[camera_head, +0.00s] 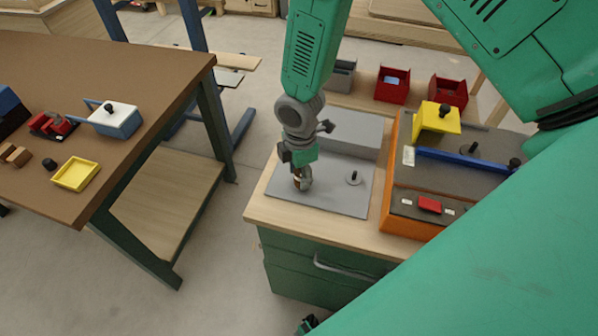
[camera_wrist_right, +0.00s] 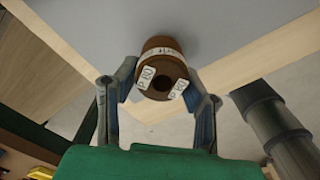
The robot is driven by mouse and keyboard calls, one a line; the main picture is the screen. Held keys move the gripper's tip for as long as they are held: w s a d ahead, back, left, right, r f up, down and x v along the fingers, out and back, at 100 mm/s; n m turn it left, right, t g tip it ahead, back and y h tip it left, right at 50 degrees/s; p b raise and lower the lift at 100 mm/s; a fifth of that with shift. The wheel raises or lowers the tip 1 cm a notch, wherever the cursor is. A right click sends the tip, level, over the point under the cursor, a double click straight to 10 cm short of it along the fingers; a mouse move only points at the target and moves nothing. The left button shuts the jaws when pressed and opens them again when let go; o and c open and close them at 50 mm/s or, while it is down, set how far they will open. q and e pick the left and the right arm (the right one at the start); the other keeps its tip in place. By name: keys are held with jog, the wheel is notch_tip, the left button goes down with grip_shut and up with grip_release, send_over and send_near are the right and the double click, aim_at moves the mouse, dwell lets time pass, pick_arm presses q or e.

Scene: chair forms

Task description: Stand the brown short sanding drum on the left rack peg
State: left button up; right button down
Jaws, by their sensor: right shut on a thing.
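The brown short sanding drum (camera_wrist_right: 163,70) sits between the fingers of my right gripper (camera_wrist_right: 160,88) in the right wrist view. It is a short brown cylinder with a dark centre hole and white paper labels. In the head view my right gripper (camera_head: 301,180) is shut on the drum (camera_head: 296,182), low over the left part of the grey rack plate (camera_head: 325,206). The right rack peg (camera_head: 354,176) stands bare on a round base. The left peg is hidden behind the gripper and drum, so I cannot tell whether the drum is around it.
A grey block (camera_head: 352,130) stands behind the plate. An orange-sided machine (camera_head: 398,195) with a yellow guard (camera_head: 437,118) and blue bar stands close on the right. The brown table (camera_head: 150,75) at left holds a yellow tray (camera_head: 76,174) and tools. Red bins (camera_head: 391,86) stand behind.

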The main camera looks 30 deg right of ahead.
jog(key=shift+f, duration=0.2)
jog(key=shift+c, duration=1.7)
grip_release()
notch_tip(320, 180, up, 7)
jog(key=p, duration=0.6)
